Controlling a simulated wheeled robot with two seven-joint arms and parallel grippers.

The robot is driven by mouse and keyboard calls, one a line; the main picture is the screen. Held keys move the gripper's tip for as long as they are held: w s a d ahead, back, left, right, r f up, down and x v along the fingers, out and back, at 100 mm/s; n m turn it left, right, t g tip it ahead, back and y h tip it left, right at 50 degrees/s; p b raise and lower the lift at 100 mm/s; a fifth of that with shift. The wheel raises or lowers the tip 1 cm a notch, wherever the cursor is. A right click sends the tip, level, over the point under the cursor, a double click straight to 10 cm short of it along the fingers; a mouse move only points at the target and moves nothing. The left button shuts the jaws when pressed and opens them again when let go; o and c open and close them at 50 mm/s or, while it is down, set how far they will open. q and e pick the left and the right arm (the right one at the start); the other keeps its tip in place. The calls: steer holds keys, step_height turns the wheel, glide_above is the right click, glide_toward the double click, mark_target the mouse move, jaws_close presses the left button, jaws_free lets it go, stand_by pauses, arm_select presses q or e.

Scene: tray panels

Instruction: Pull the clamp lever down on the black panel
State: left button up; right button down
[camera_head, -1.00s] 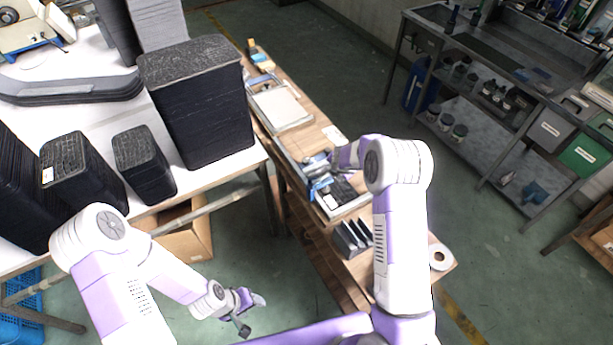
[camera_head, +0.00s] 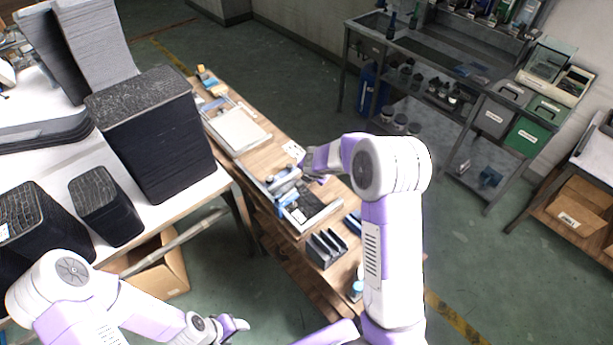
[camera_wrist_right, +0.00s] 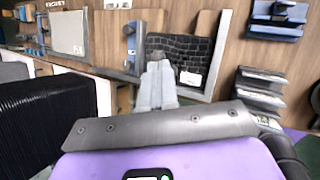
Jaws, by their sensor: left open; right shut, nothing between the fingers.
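The black panel (camera_head: 312,207) lies in a grey-framed tray (camera_head: 325,217) on the wooden bench. In the right wrist view the panel (camera_wrist_right: 195,50) shows a brick-like surface and a white label. A blue and grey clamp (camera_wrist_right: 131,45) is at the left side of its frame; its lever position is hard to tell. My right gripper (camera_head: 280,186) is at the panel's left end, partly covering the clamp area. In the wrist view its fingers (camera_wrist_right: 158,68) are shut and empty, pointing at the panel's left edge near the clamp. My left gripper (camera_head: 236,325) is open and empty, low over the floor.
A second tray with a pale panel (camera_head: 240,130) lies further along the bench. Dark slotted holders (camera_head: 327,248) stand at its near end. A white table with tall black stacks (camera_head: 155,135) is on the left. Green floor lies right of the bench.

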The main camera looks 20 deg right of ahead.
steer(key=r, duration=0.1)
steer(key=s+r, duration=0.1)
steer(key=r, duration=0.1)
steer(key=shift+s+d, duration=0.2)
steer(key=shift+d, duration=0.1)
steer(key=shift+f, duration=0.1)
steer(key=s+a+f+m+g+y+b, duration=0.25)
steer(key=s+a+f+m, duration=0.4)
steer(key=f, duration=0.45)
steer(key=s+a+f+m+g+y+b, duration=0.1)
steer(key=s+a+f+m+y+b, duration=0.2)
steer(key=s+a+f+m, duration=0.5)
steer(key=s+a+f+m+g+b, duration=0.1)
steer(key=s+a+f+m+b, duration=0.1)
steer(key=s+f+m, duration=0.4)
steer(key=s+a+f+m+g+b, duration=0.1)
steer(key=s+f+m+b, duration=0.3)
steer(key=s, duration=0.5)
step_height(320, 180, down, 3)
steer(key=shift+a+f+m+y, duration=0.1)
steer(key=shift+a+m+y, duration=0.35)
steer(key=shift+a+m, duration=0.5)
